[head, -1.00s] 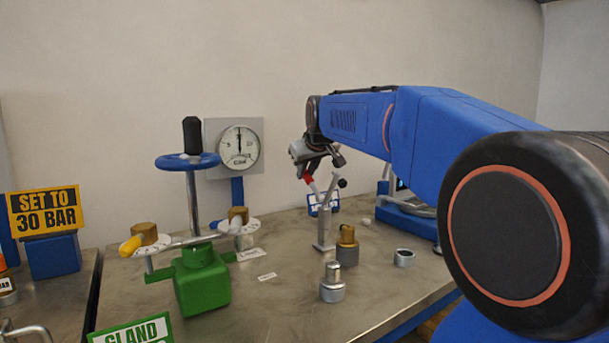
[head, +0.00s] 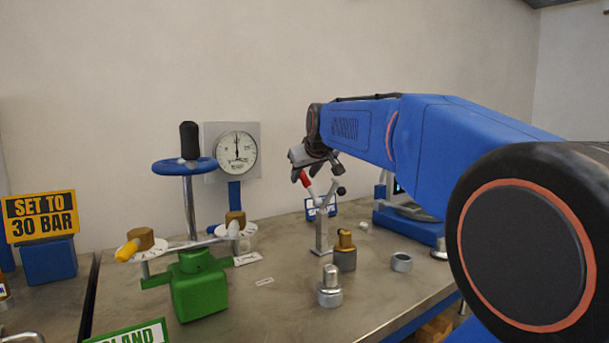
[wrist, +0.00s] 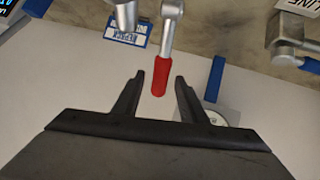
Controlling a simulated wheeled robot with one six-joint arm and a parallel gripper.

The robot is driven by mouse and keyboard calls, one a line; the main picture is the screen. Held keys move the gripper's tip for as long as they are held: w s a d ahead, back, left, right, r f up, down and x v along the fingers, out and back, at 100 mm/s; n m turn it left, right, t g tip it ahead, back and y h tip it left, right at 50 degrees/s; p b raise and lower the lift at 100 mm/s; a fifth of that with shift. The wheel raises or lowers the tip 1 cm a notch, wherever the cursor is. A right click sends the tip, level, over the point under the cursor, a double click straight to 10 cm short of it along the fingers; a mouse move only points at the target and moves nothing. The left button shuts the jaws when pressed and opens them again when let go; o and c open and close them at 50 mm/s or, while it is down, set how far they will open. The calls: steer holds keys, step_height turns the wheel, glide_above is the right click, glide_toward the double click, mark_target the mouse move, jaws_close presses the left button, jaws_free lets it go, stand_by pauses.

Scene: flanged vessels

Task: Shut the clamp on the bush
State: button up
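The clamp is a grey upright stand (head: 321,236) with a red-gripped lever (head: 306,180) slanting up left and a black-knobbed arm (head: 340,190) slanting up right. My gripper (head: 306,165) is at the top of the red lever. In the wrist view my gripper (wrist: 159,90) is open, with the red grip (wrist: 161,72) between its two fingers and gaps on both sides. A brass-topped cylinder (head: 345,242) stands beside the clamp's foot; I cannot tell whether it is the bush. The clamp's jaw is too small to make out.
A silver stepped plug (head: 330,288) and a steel ring (head: 401,262) stand in front and to the right. A green valve (head: 200,290) with a blue handwheel (head: 184,166) is at left, near a round gauge (head: 237,150). The bench's front right is mostly clear.

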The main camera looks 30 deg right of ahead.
steer(key=shift+s, duration=0.1)
steer(key=v, duration=1.7)
steer(key=shift+s+a, duration=0.1)
